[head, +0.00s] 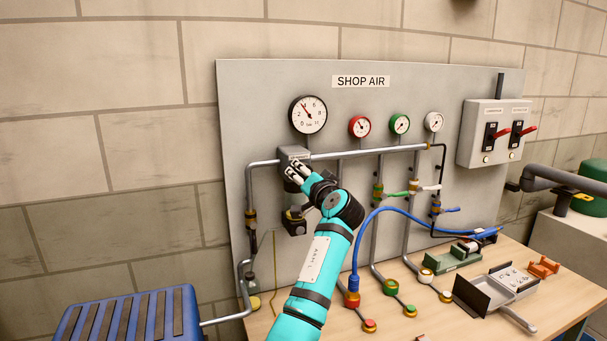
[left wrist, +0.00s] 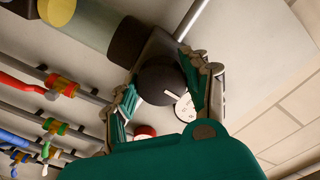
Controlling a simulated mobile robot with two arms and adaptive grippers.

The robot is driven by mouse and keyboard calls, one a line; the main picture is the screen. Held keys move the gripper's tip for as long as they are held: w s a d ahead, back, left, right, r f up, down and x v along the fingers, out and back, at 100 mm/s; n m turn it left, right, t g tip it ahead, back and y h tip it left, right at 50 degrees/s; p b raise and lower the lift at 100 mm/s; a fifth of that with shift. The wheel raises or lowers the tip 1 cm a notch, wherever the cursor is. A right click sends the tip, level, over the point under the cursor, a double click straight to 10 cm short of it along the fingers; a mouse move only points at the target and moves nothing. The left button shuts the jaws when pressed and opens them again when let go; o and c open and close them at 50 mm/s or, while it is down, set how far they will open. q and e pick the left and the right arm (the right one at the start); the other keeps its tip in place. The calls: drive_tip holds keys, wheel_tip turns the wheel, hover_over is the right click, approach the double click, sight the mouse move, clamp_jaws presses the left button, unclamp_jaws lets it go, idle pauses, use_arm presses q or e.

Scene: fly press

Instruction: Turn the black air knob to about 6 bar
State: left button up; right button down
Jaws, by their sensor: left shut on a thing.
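The black air knob (left wrist: 158,82) sits between the two fingers of my left gripper (head: 296,172) in the left wrist view. The fingers are shut on it, one at each side, and a white mark shows on its face. In the head view the gripper is at the grey regulator block (head: 293,152) and hides the knob. The large white pressure gauge (head: 308,115) is above the block. Its red needle points up and left, near the 4. My right gripper is not in view.
A grey SHOP AIR panel (head: 262,95) carries pipes and three smaller gauges, red-rimmed (head: 360,127), green-rimmed (head: 400,124) and white-rimmed (head: 433,121). A switch box (head: 492,133) with red levers is at the right. Hoses and a metal tray (head: 510,283) lie on the wooden bench.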

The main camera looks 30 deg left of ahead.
use_arm(q)
drive_tip(key=shift+r+m+p, duration=0.15)
drive_tip(key=shift+m+p, duration=0.65)
drive_tip(key=shift+m, duration=1.1)
drive_tip(key=o, duration=1.2)
drive_tip(key=shift+c, duration=0.2)
drive_tip(key=v, duration=1.2)
